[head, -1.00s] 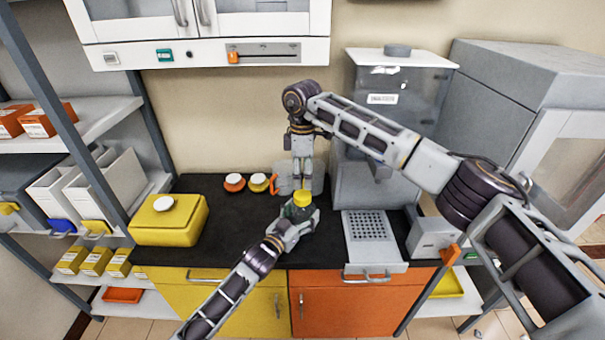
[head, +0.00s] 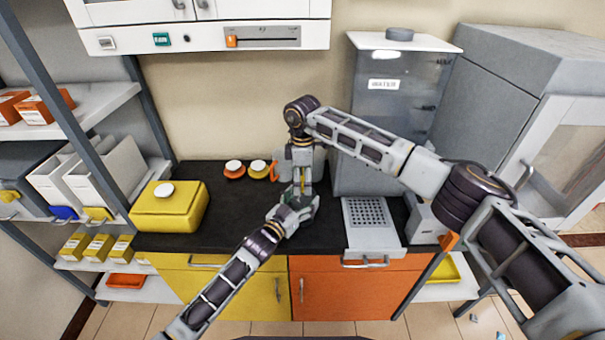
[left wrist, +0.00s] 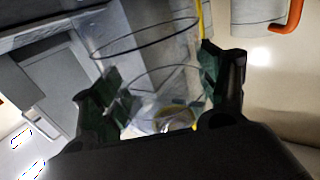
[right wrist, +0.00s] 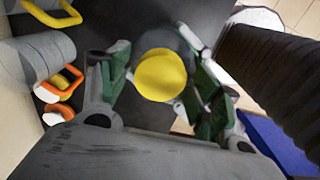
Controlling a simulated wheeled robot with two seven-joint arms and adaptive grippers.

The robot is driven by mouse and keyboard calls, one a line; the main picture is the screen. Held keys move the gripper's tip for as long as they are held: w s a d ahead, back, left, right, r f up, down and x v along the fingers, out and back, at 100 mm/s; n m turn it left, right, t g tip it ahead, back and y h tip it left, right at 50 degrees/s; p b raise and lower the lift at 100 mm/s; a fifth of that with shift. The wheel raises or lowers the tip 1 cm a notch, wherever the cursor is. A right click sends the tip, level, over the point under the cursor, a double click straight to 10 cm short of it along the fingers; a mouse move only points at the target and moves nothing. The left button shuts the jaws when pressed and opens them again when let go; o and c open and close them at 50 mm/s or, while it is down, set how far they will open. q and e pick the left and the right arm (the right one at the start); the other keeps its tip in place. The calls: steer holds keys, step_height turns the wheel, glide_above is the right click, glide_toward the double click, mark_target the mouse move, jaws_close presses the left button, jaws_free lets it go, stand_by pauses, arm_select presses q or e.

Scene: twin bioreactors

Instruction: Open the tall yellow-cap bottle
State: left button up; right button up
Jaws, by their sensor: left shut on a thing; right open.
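My left gripper (head: 297,207) is shut on the tall yellow-cap bottle above the dark worktop's front part. In the left wrist view the clear bottle (left wrist: 150,55) stands between its fingers. My right gripper (head: 301,182) points straight down from above, just over the left one. Its open fingers straddle the round yellow cap (right wrist: 160,75) in the right wrist view, the cap lying between them. I cannot tell whether the fingers touch the cap. In the head view the cap and the bottle are mostly hidden by the grippers.
A yellow box (head: 170,207) stands at the worktop's left. Two small round-lidded containers, one orange (head: 234,170) and one yellow (head: 258,170), stand at the back. A grey dispenser labelled WATER (head: 385,120) and a perforated tray (head: 369,216) are at the right. The worktop's left middle (head: 235,215) is clear.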

steer(key=shift+f, duration=0.2)
steer(key=shift+c, duration=0.5)
steer(key=c, duration=1)
steer(key=shift+n, duration=0.3)
